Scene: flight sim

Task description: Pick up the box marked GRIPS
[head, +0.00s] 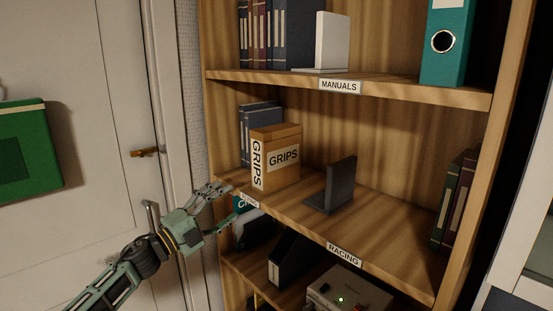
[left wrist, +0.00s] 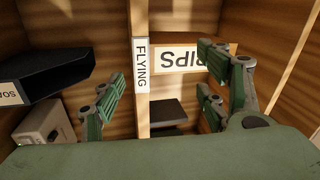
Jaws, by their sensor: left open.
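The box marked GRIPS (head: 286,140) is tan-orange and stands upright on the middle shelf, near its left end. It has white labels on its front and narrow left side. My left gripper (head: 216,192) is open and empty, just in front of the shelf's left edge, lower left of the box and apart from it. My right gripper is not in view.
Dark binders (head: 259,118) stand behind the box. A black bookend (head: 335,184) is to its right, with clear shelf between. The shelf board (head: 385,220) ends in a front edge with labels. A door (head: 110,220) is at left.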

